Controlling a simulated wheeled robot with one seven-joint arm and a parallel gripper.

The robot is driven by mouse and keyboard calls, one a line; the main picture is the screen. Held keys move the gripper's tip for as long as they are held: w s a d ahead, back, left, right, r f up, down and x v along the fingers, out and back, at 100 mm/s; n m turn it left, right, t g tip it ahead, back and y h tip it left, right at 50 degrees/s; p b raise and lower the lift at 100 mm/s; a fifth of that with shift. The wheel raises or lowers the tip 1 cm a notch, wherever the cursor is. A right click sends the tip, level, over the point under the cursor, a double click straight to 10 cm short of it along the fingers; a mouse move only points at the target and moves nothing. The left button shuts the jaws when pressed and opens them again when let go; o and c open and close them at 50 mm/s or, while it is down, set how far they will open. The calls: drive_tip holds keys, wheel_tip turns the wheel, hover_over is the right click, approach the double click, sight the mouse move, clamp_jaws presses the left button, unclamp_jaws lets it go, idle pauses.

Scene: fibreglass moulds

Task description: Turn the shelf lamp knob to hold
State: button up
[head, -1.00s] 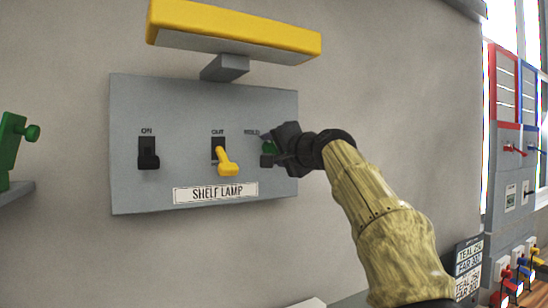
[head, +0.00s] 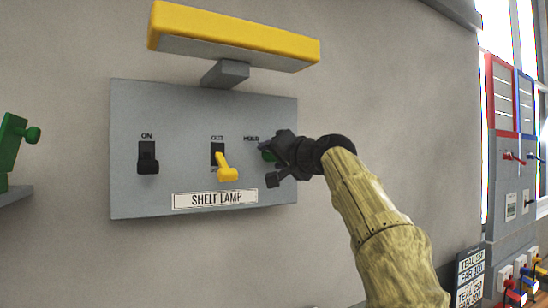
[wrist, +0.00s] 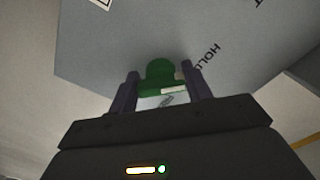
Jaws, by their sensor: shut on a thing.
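The grey shelf lamp panel (head: 190,110) is on the wall, with a "SHELF LAMP" label below its controls. The green knob (head: 267,154) is under HOLD at the panel's right side, partly hidden by my gripper. My gripper (head: 275,163) reaches it from the right. In the wrist view the green knob (wrist: 159,74) sits between the two dark fingers of my gripper (wrist: 160,88), which are shut on it.
A yellow-edged hood (head: 235,42) juts out above the panel on a grey bracket (head: 225,73). A green fixture (head: 14,140) is at the far left. Red and blue panels (head: 510,100) stand at the far right. The wall below the panel is clear.

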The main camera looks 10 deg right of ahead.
drive_tip(key=o, duration=1)
drive_tip(key=shift+s+f, duration=0.1)
drive_tip(key=b+v, duration=0.8)
drive_tip(key=v, duration=0.9)
